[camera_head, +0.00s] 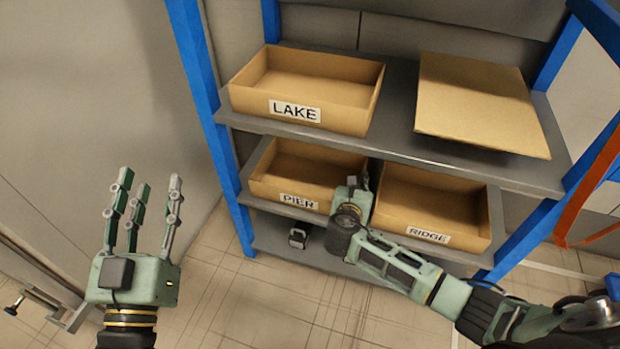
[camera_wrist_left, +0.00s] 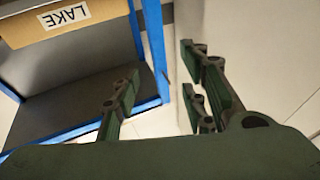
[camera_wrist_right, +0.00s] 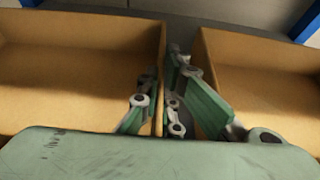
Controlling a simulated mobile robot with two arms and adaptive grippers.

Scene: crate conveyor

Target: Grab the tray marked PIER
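The tray marked PIER (camera_head: 280,187) is a tan open box on the left of the middle shelf, and it looks empty. My right gripper (camera_head: 362,178) is at its right wall, beside the tray marked RIDGE (camera_head: 432,212). In the right wrist view, the PIER tray (camera_wrist_right: 70,82) is on the left. The right gripper's fingers (camera_wrist_right: 162,78) lie on both sides of its right wall, close together, and seem shut on it. The tray sits level on the shelf. My left gripper (camera_head: 145,205) is open and empty, left of the rack; it also shows in the left wrist view (camera_wrist_left: 160,75).
The tray marked LAKE (camera_head: 350,115) and a flat tan board (camera_head: 475,95) are on the top shelf (camera_head: 398,130) above. Blue posts (camera_head: 205,90) frame the rack. A small dark object (camera_head: 298,238) is on the lower shelf. A clamp-like fixture (camera_head: 45,305) is at lower left.

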